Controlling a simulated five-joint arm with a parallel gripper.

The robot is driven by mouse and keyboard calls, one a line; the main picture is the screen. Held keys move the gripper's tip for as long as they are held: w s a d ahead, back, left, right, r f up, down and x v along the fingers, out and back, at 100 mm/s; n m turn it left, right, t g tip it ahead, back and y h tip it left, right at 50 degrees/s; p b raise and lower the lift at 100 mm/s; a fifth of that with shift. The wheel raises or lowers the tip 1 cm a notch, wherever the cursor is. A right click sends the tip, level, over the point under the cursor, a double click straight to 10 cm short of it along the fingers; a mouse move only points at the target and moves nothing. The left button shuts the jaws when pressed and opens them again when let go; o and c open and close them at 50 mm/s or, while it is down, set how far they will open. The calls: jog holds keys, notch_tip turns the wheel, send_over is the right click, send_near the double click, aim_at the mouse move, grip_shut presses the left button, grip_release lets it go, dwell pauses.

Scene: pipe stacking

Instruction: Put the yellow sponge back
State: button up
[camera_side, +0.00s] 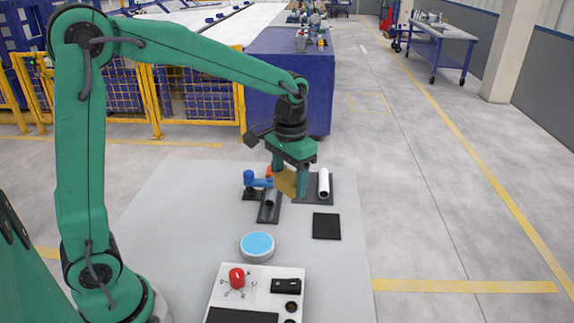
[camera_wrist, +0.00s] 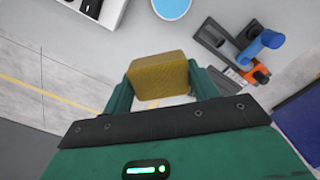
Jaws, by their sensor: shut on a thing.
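The yellow sponge (camera_side: 285,182) is a dull yellow block. It is held between the fingers of my gripper (camera_side: 292,176), above the far part of the grey table, and looks tilted in the side view. In the wrist view the sponge (camera_wrist: 160,78) sits between the two green fingers of my gripper (camera_wrist: 160,88), one at each side. A square black pad (camera_side: 326,226) lies bare on the table, to the right of and nearer than the sponge. I cannot tell how high the sponge is above the table.
A blue pipe piece (camera_side: 257,181) stands by a black rail (camera_side: 269,212), left of my gripper, with an orange part (camera_wrist: 256,75) beside it. A white pipe (camera_side: 323,183) is on the right. A round blue-topped dish (camera_side: 257,244) and a white tray (camera_side: 260,273) are nearer.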

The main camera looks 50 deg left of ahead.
jog(key=s+d+f, duration=0.3)
jog(key=d, duration=0.5)
jog(key=s+d+f, duration=0.2)
jog(key=d+f, duration=0.1)
jog(key=d, duration=0.5)
jog(key=shift+s+d+f, duration=0.3)
jog(key=shift+s+f, duration=0.05)
jog(key=shift+s, duration=0.05)
jog(key=shift+a, duration=0.1)
send_over(320, 260)
notch_tip(320, 260, down, 7)
jog(key=shift+f, duration=2)
jog(key=shift+f, duration=0.1)
